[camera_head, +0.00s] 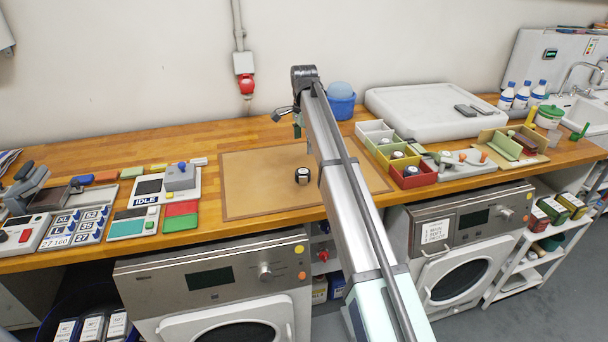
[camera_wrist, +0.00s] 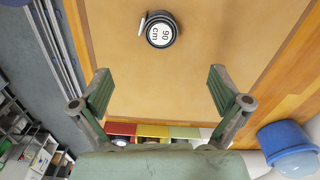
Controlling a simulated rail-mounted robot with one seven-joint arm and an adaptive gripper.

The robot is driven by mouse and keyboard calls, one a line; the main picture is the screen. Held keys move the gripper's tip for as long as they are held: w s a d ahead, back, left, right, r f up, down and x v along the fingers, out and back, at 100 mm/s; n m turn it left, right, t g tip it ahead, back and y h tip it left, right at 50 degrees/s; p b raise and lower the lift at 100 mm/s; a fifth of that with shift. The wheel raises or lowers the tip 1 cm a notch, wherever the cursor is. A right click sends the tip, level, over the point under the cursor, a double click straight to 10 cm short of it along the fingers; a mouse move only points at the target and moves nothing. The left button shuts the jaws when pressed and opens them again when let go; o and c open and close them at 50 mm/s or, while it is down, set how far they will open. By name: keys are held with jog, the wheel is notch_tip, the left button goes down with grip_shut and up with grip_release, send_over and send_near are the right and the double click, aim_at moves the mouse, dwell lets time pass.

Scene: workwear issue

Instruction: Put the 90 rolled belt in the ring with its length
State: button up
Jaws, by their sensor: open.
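The 90 cm rolled belt (camera_head: 302,175) is a black coil with a white top label, lying on the tan mat (camera_head: 245,195). In the wrist view, the belt (camera_wrist: 161,31) shows its "90 cm" label near the top edge, beyond the fingertips. My gripper (camera_wrist: 160,88) is open and empty, its green fingers wide apart, with bare mat between them. In the head view my gripper (camera_head: 293,122) is partly hidden by my arm, above the mat's back part. I cannot make out a ring marked with a length in either view.
Right of the mat stand a red bin (camera_head: 412,182), a yellow bin (camera_head: 382,160) and a pale bin (camera_head: 370,133), with rolled items in some. A blue tub (camera_head: 341,106) stands behind. A grey device (camera_head: 463,168) is farther right. Label pads and a scale (camera_head: 160,190) lie left.

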aim_at(304, 171)
notch_tip(304, 171, down, 12)
jog(key=p, duration=0.3)
jog(key=c, duration=1.4)
jog(key=shift+c, duration=0.2)
jog(key=shift+r, duration=0.15)
